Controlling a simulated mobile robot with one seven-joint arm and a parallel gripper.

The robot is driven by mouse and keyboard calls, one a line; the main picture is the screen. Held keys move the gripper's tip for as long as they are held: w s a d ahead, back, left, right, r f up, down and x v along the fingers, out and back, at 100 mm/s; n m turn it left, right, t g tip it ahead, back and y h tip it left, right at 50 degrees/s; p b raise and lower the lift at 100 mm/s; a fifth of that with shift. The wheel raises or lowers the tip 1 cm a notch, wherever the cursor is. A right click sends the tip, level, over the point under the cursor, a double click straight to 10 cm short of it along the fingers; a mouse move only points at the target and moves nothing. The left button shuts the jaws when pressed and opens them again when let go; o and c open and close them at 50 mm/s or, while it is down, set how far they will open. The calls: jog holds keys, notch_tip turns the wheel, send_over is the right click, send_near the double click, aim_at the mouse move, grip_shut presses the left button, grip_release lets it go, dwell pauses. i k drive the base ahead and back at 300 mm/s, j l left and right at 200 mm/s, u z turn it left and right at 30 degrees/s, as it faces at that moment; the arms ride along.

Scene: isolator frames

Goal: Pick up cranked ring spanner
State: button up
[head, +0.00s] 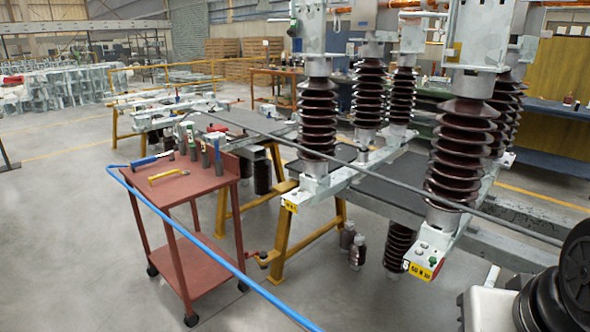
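I cannot make out a cranked ring spanner for certain. Hand tools lie on the top of a red trolley (205,181) at left of centre. One is a yellow tool (168,174) near the front left of the top. Behind it lies a blue tool (150,159) with a reddish end. Several grey upright items (193,148) stand along the back and right of the top; they are too small to name. My gripper does not show in the head view.
A blue hose or rail (232,262) crosses in front of the trolley. Right of it, brown insulator columns (318,118) stand on a grey frame over yellow trestles (285,235). A long grey bar (400,188) crosses the frame. The floor (60,230) left of the trolley is clear.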

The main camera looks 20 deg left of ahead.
aim_at(176, 171)
jog(key=u, duration=1.55)
